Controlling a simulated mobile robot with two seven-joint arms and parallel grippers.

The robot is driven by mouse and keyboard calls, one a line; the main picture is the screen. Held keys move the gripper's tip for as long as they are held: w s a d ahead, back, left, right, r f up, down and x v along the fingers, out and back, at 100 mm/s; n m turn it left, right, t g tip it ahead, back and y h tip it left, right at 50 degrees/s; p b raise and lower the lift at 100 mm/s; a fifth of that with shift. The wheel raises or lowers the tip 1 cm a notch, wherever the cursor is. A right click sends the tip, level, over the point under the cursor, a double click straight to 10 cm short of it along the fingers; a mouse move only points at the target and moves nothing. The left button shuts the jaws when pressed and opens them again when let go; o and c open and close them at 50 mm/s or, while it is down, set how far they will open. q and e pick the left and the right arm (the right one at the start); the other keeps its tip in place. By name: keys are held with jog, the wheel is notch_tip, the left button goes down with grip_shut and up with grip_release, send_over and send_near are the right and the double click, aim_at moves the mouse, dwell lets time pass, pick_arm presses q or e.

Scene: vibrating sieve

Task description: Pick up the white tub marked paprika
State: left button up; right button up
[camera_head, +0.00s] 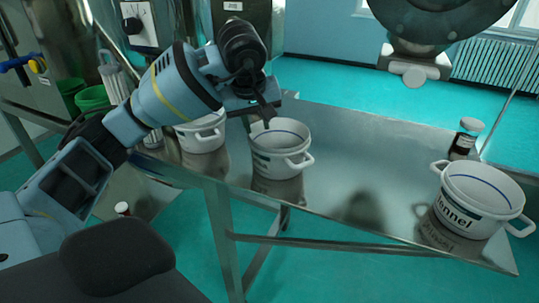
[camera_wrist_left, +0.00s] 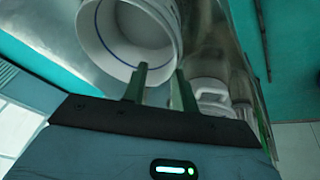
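A white tub (camera_head: 283,165) with a blue line inside and side handles stands in the middle of the metal table; its dark label is turned away and unreadable. A second white tub (camera_head: 203,136) stands to its left, partly behind my left arm, its marking unreadable. A third tub (camera_head: 471,203) at the right reads "fennel". I cannot tell which tub is marked paprika. My left gripper (camera_head: 268,116) points down at the middle tub's far-left rim. In the left wrist view its fingers (camera_wrist_left: 159,88) are apart, near the rim of a tub (camera_wrist_left: 97,43); contact is unclear. My right gripper is not in view.
The metal table (camera_head: 350,150) has free room between the middle tub and the fennel tub. A small dark bottle with a white cap (camera_head: 465,138) stands behind the fennel tub. Green containers (camera_head: 92,98) are at the left. A large round machine part (camera_head: 440,18) hangs at the top right.

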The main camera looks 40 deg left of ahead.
aim_at(256, 161)
pick_arm(q)
jog(key=shift+a+f+y, duration=0.15)
jog(key=shift+f+y, duration=0.05)
jog(key=shift+f, duration=0.8)
jog(key=shift+a+f+y, duration=0.1)
jog(key=shift+f+y, duration=0.1)
jog(key=shift+f, duration=0.75)
jog(key=f, duration=0.1)
jog(key=a+f, duration=0.1)
jog(key=w+a+f, duration=0.1)
jog(key=shift+f, duration=0.2)
jog(key=shift+w+a+f, duration=0.1)
jog(key=shift+w+f, duration=0.15)
jog(key=shift+f, duration=0.35)
jog(key=shift+c, duration=0.3)
grip_shut()
